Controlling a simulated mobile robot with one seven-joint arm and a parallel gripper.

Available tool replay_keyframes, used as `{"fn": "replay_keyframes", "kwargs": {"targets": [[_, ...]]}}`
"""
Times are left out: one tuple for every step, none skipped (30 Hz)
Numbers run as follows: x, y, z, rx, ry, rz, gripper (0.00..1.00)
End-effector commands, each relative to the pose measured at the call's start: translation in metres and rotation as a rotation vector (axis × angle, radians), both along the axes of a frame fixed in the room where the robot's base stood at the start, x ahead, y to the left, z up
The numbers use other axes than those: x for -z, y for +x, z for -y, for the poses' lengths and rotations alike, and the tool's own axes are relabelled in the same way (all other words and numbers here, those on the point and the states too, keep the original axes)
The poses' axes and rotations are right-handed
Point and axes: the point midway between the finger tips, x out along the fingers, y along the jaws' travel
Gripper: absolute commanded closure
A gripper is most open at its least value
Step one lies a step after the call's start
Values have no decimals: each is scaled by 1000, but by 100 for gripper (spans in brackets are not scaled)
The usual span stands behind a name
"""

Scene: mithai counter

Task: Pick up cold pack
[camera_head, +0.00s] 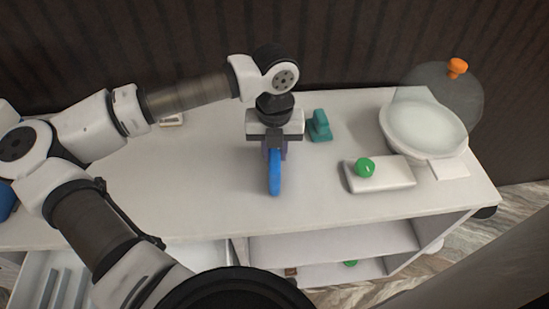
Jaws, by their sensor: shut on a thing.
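A blue object (275,174), which I take to be the cold pack, stands narrow side toward the camera near the middle of the white counter. My gripper (274,151) points down over it and is shut on its upper part. The fingers and the top of the pack partly hide each other. Whether the pack touches the counter or hangs just above it, I cannot tell.
A teal object (320,126) stands close to the right of my gripper. A green ball-like item (365,168) sits on a white block (391,174). A white bowl (422,148) with a clear, orange-knobbed dome (457,67) is at right. An open drawer (62,277) is below left.

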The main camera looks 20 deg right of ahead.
Motion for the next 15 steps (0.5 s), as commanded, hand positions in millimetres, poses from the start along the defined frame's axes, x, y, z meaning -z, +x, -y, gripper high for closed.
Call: {"fn": "replay_keyframes", "kwargs": {"targets": [[0,0,0,0,0,0,100],[-1,0,0,0,0,1,100],[-1,0,0,0,0,1,100],[-1,0,0,0,0,1,100],[-1,0,0,0,0,1,100],[-1,0,0,0,0,1,100],[-1,0,0,0,0,1,100],[-1,0,0,0,0,1,100],[-1,0,0,0,0,1,100],[-2,0,0,0,0,1,100],[-3,1,0,-1,-1,2,100],[-5,1,0,-1,0,2,100],[-7,1,0,-1,1,1,100],[-9,1,0,-1,1,1,100],[-13,1,0,-1,0,3,100]]}}
